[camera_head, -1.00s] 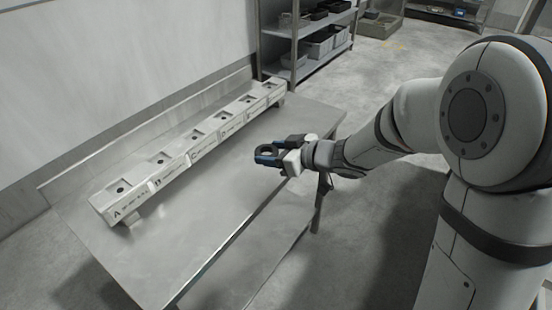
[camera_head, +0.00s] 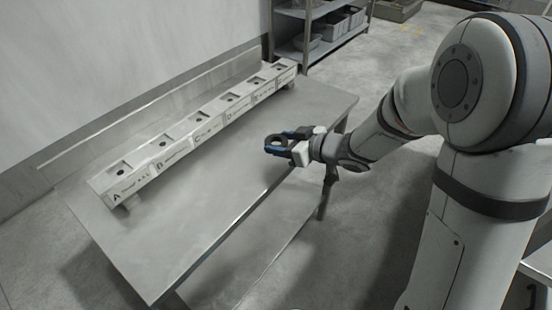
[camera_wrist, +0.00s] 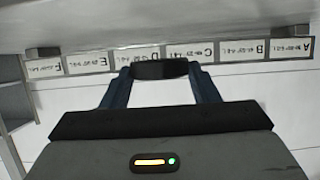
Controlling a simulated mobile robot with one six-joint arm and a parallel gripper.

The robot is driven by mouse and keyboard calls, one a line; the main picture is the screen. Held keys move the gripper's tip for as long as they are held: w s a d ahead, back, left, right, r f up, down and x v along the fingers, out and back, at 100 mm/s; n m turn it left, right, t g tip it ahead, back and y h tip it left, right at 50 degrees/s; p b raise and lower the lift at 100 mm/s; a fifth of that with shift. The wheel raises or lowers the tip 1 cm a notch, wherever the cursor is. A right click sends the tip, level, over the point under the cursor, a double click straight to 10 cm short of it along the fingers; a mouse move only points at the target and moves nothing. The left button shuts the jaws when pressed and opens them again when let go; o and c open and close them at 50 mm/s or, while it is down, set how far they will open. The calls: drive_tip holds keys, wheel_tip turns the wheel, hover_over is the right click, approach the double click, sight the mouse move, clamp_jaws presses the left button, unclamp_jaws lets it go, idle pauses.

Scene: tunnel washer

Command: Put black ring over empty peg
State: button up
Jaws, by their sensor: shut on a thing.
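My gripper (camera_head: 284,146) is shut on a black ring (camera_head: 275,143) and holds it above the front part of the metal table. The wrist view shows the black ring (camera_wrist: 160,70) edge-on between the two blue-sided fingers. A long pale rack (camera_head: 190,140) lies along the back of the table, apart from my gripper. It has several stations with lettered labels and a dark spot in each recess. The labels also show in the wrist view (camera_wrist: 190,53), upside down. I cannot make out which station has an empty peg.
The metal table (camera_head: 210,200) is bare in front of the rack. A low backsplash (camera_head: 150,108) and a wall stand behind it. A shelf unit with grey bins (camera_head: 330,28) stands beyond the far end. Open floor lies to the right.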

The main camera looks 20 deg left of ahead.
sight(282, 164)
drive_tip(key=shift+f+b, duration=0.5)
drive_tip(key=shift+f, duration=2.05)
drive_tip(key=shift+f, duration=0.1)
drive_tip(key=shift+f, duration=0.15)
drive_tip(key=o, duration=1)
drive_tip(key=shift+r, duration=0.3)
drive_tip(key=p+v, duration=0.1)
drive_tip(key=v, duration=1.1)
drive_tip(key=shift+d+f+p, duration=0.1)
drive_tip(key=shift+p, duration=0.25)
